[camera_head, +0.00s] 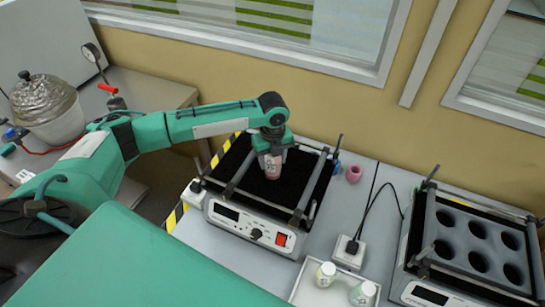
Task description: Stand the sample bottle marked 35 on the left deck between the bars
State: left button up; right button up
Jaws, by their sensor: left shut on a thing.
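My left gripper (272,153) is shut on a small bottle with a pinkish label (272,168). The bottle is upright over the black surface of the left deck (250,187), between its bars. Its number is too small to read. I cannot tell if its base touches the deck. The left deck's front panel has a display, a knob and a red switch. Two more bottles with white caps, one with yellowish marking (326,274) and one greenish (362,294), stand in a white tray (306,290) at the front. My right gripper is not in view.
A second shaker with a grey plate of several round holes (462,236) stands at the right. A plug with a black cable (350,248) and a small pink object (354,173) lie between the machines. A silver-topped vessel (47,105) stands at far left.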

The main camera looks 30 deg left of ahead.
pick_arm(q)
jog(key=o, duration=1.1)
jog(key=shift+r, duration=0.45)
notch_tip(320, 180, up, 11)
jog(key=b, duration=0.3)
jog(key=shift+r, duration=0.1)
jog(key=shift+r, duration=0.15)
